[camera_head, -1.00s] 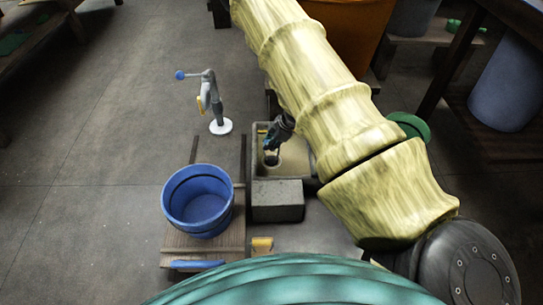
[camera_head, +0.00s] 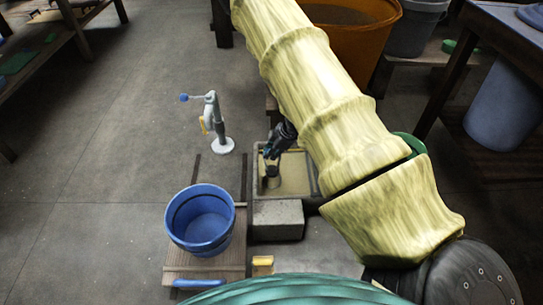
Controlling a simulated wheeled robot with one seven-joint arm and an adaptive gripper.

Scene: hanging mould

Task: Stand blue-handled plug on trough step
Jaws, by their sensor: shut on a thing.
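My gripper (camera_head: 270,155) is inside the trough, near its left wall, pointing down. It is shut on the blue-handled plug (camera_head: 272,170), which shows as a small dark round shape below the fingers. The fingers hide most of its blue handle. I cannot tell whether the plug touches the trough floor. The trough (camera_head: 298,184) is a pale rectangular basin, partly covered by my arm on the right. A grey block-like step (camera_head: 278,221) stands at the trough's near end, its top bare.
A blue bucket (camera_head: 202,243) stands on a wooden pallet (camera_head: 172,264) left of the step. A tap post (camera_head: 220,130) with a white base stands beyond it. A yellow block (camera_head: 262,264) lies near the pallet. An orange tub (camera_head: 350,60) is at the back. Open floor lies left.

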